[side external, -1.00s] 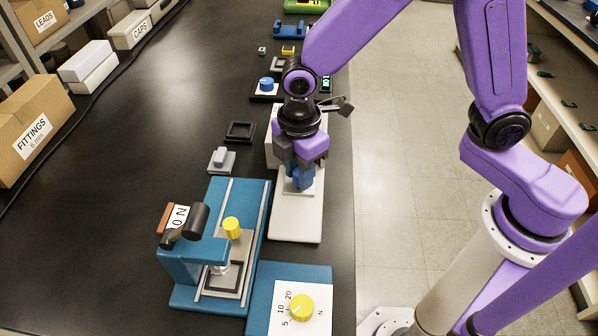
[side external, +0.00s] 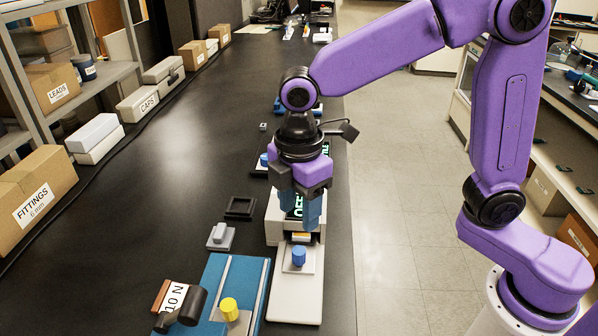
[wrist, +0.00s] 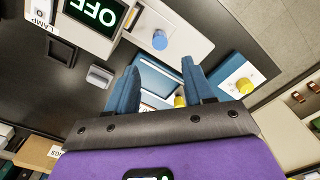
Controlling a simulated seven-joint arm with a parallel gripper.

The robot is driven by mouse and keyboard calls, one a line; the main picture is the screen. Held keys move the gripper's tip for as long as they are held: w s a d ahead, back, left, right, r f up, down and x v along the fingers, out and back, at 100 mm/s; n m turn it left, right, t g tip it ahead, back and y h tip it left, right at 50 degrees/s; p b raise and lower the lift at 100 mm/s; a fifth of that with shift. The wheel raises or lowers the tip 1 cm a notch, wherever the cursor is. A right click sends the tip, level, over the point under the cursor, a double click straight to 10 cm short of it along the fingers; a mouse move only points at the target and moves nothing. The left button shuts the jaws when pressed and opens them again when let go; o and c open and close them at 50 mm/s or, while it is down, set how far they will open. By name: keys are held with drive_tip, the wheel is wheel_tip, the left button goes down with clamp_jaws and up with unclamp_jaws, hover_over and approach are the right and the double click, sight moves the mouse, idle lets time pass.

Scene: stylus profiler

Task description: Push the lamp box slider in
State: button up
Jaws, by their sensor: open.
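A white instrument (side external: 281,228) shows a lit OFF display; its long pale base (side external: 297,300) extends toward the camera. A blue knob (side external: 299,256) stands on a small pale plate on that base, and it also shows in the wrist view (wrist: 159,40). A part marked LAMP (wrist: 39,18) is at the top left of the wrist view, cut by the edge; I cannot make out which piece is its slider. My gripper (side external: 307,226) points down in front of the display, above and behind the blue knob. Its blue fingers (wrist: 158,75) are apart and empty.
A blue device (side external: 212,292) with a yellow knob (side external: 229,309) stands at the front left. A grey block (side external: 221,237) and a dark square tray (side external: 240,207) lie left of the instrument. Cardboard boxes (side external: 45,195) line the left side.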

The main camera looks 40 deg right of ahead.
wheel_tip(320, 180, up, 7)
idle(0.3)
drive_tip(key=shift+f, duration=0.1)
